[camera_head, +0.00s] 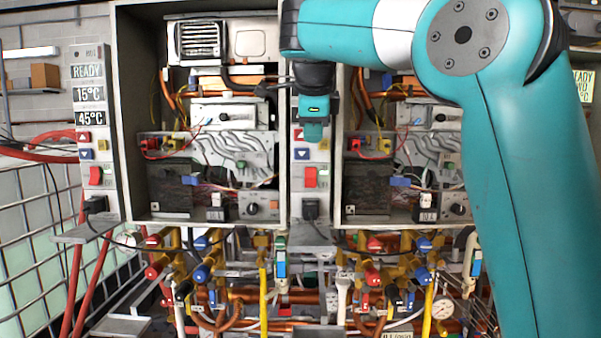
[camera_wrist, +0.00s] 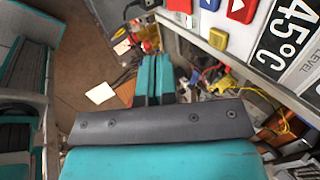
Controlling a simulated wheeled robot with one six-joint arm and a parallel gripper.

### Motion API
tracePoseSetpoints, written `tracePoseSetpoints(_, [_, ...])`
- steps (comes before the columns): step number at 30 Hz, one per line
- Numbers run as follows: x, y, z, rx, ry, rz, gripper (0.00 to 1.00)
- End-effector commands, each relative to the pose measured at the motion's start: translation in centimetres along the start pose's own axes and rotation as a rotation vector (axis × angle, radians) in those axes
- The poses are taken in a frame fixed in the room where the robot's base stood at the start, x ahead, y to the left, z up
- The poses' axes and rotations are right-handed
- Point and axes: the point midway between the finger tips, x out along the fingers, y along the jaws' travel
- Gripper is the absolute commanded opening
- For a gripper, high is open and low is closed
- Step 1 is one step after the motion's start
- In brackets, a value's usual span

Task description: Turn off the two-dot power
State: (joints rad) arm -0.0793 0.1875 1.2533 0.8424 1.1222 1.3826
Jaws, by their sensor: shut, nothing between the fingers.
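Two control panels show red power switches in the head view: one on the left panel (camera_head: 95,175) and one on the middle panel (camera_head: 311,177). Dot marks beside them are too small to read. My gripper (camera_head: 313,133) is in front of the middle panel, above its red switch, and covers the panel's displays. In the wrist view, my teal fingers (camera_wrist: 155,72) are shut together and empty. The panel lies to their upper right, with a red switch (camera_wrist: 180,6) at the top edge, apart from the fingers.
The panel also has a blue button (camera_wrist: 209,4), a red button (camera_wrist: 241,10) and a 45°C display (camera_wrist: 288,36). Open heater cabinets (camera_head: 215,215) flank the middle panel. Black plugs (camera_head: 311,208), pipes and valves (camera_head: 202,272) crowd below.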

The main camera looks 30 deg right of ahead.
Motion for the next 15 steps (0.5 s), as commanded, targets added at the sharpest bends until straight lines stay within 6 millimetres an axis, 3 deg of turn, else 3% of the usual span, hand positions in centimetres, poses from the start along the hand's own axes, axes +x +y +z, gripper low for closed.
tracePoseSetpoints(8, [0.8,0.1,0.1,-0.002,0.001,0.000,0.00])
tracePoseSetpoints(15, [5.1,0.2,0.0,-0.001,0.003,0.001,0.00])
